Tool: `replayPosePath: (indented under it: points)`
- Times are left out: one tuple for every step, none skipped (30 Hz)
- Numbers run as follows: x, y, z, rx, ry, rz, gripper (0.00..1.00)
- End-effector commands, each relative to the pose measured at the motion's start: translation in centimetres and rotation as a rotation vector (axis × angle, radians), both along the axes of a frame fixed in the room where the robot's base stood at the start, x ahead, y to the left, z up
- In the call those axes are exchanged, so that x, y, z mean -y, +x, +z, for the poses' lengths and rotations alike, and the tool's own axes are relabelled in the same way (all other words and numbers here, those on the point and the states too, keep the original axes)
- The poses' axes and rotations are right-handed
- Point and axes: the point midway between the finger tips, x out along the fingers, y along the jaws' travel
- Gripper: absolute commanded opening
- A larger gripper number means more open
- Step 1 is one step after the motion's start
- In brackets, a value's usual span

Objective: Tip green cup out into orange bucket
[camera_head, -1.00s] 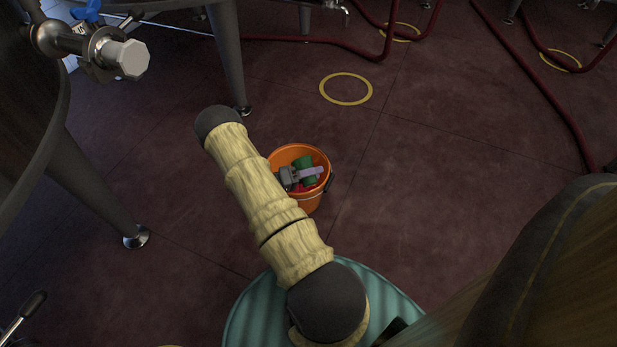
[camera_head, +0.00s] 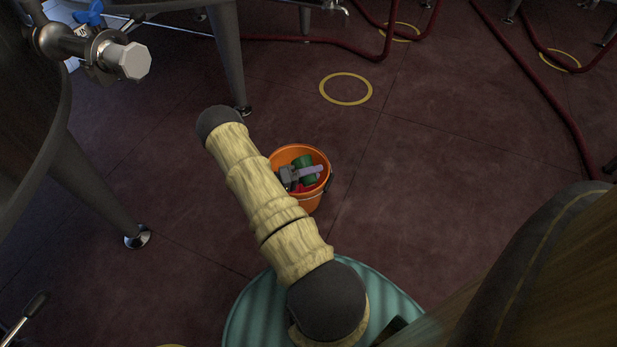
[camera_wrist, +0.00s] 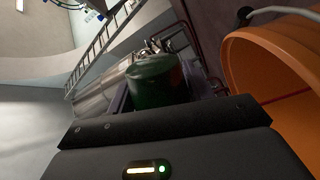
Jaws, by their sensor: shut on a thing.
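The orange bucket (camera_head: 312,203) stands on the floor in the middle of the head view, and its wall fills the right of the wrist view (camera_wrist: 285,65). My gripper (camera_head: 309,171) is over the bucket's mouth, shut on the green cup (camera_head: 307,159). The cup also shows between the jaws in the wrist view (camera_wrist: 157,84). The wrist view is strongly rolled, with the bucket to one side, so the cup looks tipped over. Something red shows inside the bucket below the cup; I cannot tell what it is. The cup's mouth is hidden.
A yellow ring (camera_head: 346,89) is marked on the floor behind the bucket. A dark tank (camera_head: 25,120) on legs stands at the left, with a valve (camera_head: 125,60). Red hoses (camera_head: 555,95) lie at the back right. The floor right of the bucket is clear.

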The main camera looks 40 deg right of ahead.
Motion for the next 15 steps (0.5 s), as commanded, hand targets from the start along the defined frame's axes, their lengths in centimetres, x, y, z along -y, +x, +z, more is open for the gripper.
replayPosePath:
  points:
    - [0.00,-0.01,-0.01,0.000,0.000,0.000,0.25]
    - [0.00,-0.01,-0.01,0.000,0.000,0.000,0.25]
    - [0.00,-0.01,-0.01,0.000,0.000,0.000,0.25]
    - [0.00,-0.01,-0.01,0.000,0.000,0.000,0.25]
    - [0.00,-0.01,-0.01,0.000,0.000,0.000,0.25]
    - [0.00,-0.01,-0.01,0.000,0.000,0.000,0.25]
    - [0.00,-0.01,-0.01,0.000,0.000,0.000,0.25]
    - [0.00,-0.01,-0.01,0.000,0.000,0.000,0.25]
    - [0.00,-0.01,-0.01,0.000,0.000,0.000,0.25]
    - [0.00,-0.01,-0.01,0.000,0.000,0.000,0.25]
    - [0.00,-0.01,-0.03,0.000,0.000,0.000,0.25]
    - [0.00,0.01,-0.12,-0.002,0.001,0.000,0.25]
    - [0.01,0.02,-0.22,-0.004,0.002,0.000,0.25]
    - [0.02,0.05,-0.36,-0.006,0.003,0.000,0.25]
    - [0.04,0.08,-0.56,-0.012,0.005,0.000,0.25]
